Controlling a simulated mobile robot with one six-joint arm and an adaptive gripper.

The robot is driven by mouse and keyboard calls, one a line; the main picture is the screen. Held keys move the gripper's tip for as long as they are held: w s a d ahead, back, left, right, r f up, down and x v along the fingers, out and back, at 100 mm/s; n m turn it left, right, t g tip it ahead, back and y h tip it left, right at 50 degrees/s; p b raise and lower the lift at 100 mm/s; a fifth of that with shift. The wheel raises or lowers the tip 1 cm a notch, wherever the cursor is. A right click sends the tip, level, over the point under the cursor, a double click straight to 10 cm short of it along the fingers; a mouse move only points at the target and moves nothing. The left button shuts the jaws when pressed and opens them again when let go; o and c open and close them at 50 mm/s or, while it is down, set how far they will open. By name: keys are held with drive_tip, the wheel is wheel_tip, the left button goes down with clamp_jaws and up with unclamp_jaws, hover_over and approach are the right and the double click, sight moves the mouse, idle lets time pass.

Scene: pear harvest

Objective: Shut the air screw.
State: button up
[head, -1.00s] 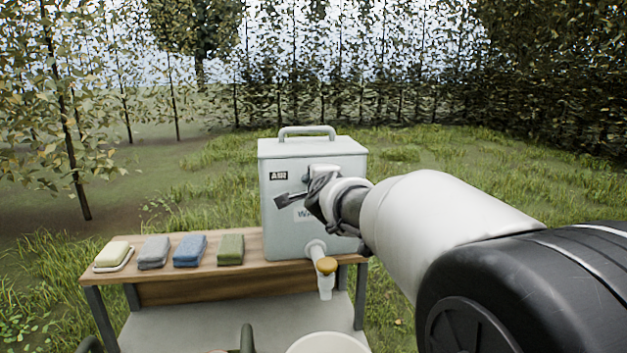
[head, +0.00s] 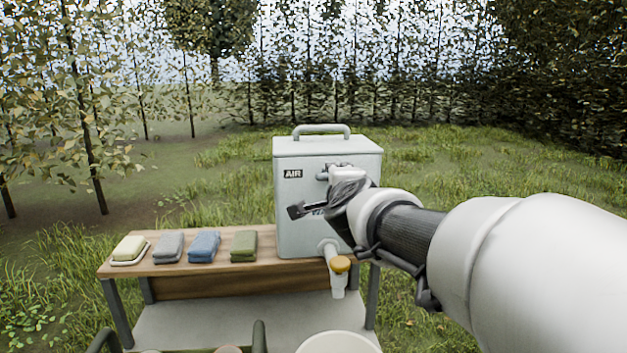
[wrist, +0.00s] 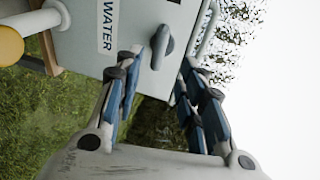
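The water tank (head: 300,225) is a pale grey box with a top handle, standing at the right end of the wooden bench. Its front carries an AIR label (head: 293,174). The air screw shows in the wrist view as a grey wing-shaped knob (wrist: 167,42) on the tank face, close to the WATER label (wrist: 107,25). My gripper (wrist: 160,75) is open in front of the tank face, its fingers spread and nothing between them that I can make out. The knob appears just beyond the fingertips. In the head view my gripper (head: 342,178) covers much of the tank front and the knob is not clear.
The tap (head: 338,268) with an orange knob juts out low on the tank front. A soap bar on a dish (head: 130,250) and folded grey, blue (head: 203,247) and green cloths lie on the bench (head: 200,284). A white bucket-like rim (head: 338,343) shows at the bottom.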

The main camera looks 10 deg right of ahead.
drive_tip(key=v, duration=0.3)
drive_tip(key=shift+s, duration=0.3)
drive_tip(key=s+a+f+n+g+y, duration=0.2)
drive_tip(key=s+a+f+n, duration=0.15)
drive_tip(key=s+n, duration=0.3)
drive_tip(key=s+a+f+n+g+y, duration=0.2)
drive_tip(key=s+f+n, duration=0.3)
drive_tip(key=s, duration=0.3)
drive_tip(key=s+d+f+n+g+h, duration=0.1)
drive_tip(key=s+d+f+n+g, duration=0.2)
drive_tip(key=s+f, duration=0.4)
drive_tip(key=s+d+f+n+g+h, duration=0.1)
drive_tip(key=s+d+f+n+g, duration=0.2)
drive_tip(key=s, duration=0.9)
wheel_tip(320, 180, down, 4)
drive_tip(key=shift+s+d+r+n+g+h, duration=0.1)
drive_tip(key=shift+s+d+n+g+h, duration=0.25)
drive_tip(key=shift+n+g, duration=0.35)
